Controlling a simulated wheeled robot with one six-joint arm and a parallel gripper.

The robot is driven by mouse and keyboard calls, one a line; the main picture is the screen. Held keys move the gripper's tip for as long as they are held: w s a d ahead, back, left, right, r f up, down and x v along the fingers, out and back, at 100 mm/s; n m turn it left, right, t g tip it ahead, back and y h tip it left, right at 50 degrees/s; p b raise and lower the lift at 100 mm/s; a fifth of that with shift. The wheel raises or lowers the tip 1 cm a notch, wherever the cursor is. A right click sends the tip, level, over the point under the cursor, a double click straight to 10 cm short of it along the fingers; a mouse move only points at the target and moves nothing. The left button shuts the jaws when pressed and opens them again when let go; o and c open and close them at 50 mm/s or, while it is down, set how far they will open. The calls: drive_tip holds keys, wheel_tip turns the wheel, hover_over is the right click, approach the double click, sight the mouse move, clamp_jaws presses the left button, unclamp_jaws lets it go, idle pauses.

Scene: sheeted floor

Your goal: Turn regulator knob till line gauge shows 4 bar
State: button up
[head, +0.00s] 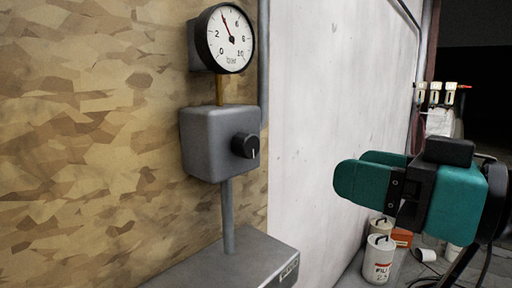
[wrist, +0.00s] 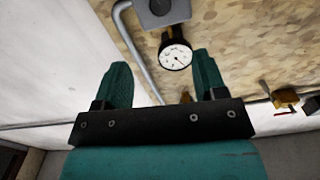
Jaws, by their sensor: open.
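The regulator is a grey box (head: 205,150) on a post, with a black round knob (head: 245,146) on its front; the knob's white mark points down. Above it is the line gauge (head: 230,58), a white dial with a black rim. Its needle points up and slightly left, between the 2 and the 6, covering the numeral there. In the wrist view the gauge (wrist: 175,58) appears upside down, with the grey box (wrist: 165,14) beyond it. My gripper (head: 364,174), with teal fingers, is open and empty, right of the knob and well apart from it.
The post stands on a grey cabinet (head: 235,262). A chipboard wall (head: 90,120) and a white panel (head: 320,100) stand behind. White canisters (head: 378,262) stand on the floor below my gripper. The space between gripper and knob looks clear.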

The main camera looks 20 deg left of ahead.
sight(252, 147)
drive_tip(key=p+x, duration=0.6)
drive_tip(key=x, duration=1)
drive_tip(key=shift+s, duration=0.1)
